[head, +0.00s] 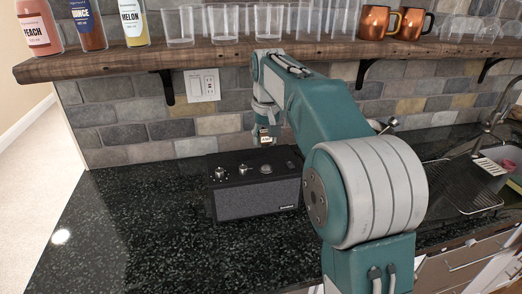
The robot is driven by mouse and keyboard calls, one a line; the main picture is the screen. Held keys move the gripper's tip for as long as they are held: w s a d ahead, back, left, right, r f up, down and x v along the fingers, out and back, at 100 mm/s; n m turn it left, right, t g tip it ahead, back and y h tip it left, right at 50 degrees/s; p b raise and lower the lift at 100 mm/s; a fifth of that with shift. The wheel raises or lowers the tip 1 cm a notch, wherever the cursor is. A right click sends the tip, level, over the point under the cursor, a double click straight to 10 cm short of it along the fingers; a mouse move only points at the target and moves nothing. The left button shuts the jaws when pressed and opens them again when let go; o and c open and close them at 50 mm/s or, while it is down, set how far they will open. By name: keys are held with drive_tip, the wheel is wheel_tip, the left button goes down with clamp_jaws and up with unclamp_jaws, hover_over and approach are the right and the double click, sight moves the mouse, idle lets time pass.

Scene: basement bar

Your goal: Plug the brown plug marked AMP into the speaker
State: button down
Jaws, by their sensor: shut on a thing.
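The speaker (258,200) is a black box with a grey mesh front. It stands on the counter below the shelf, with knobs and round fittings on its top. My gripper (265,128) points down above the back of the speaker, near its middle. It is shut on a small brown plug (266,141) with a pale label that seems to read AMP. The plug appears apart from the speaker, but its lower end and the gap are too small to judge. The speaker's back is hidden, and my arm covers the space to its right.
The dark speckled counter (130,230) is clear to the left. A wooden shelf (110,62) above carries bottles (88,25), glasses (225,25) and copper mugs (375,22). A wall outlet (202,85) is behind. A sink with a drying rack (470,185) is at right.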

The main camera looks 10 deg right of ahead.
sight(266, 171)
drive_tip(key=shift+d+f, duration=0.4)
drive_tip(key=shift+f, duration=1.2)
drive_tip(key=shift+a+f, duration=0.2)
drive_tip(key=shift+f, duration=0.35)
drive_tip(key=shift+a+f, duration=0.2)
drive_tip(key=shift+f, duration=0.3)
drive_tip(key=shift+d+f, duration=0.25)
drive_tip(key=shift+f, duration=0.7)
drive_tip(key=shift+a, duration=0.15)
drive_tip(key=shift+r, duration=0.1)
drive_tip(key=shift+s+f, duration=0.15)
drive_tip(key=shift+f, duration=0.7)
drive_tip(key=shift+c, duration=1)
unclamp_jaws()
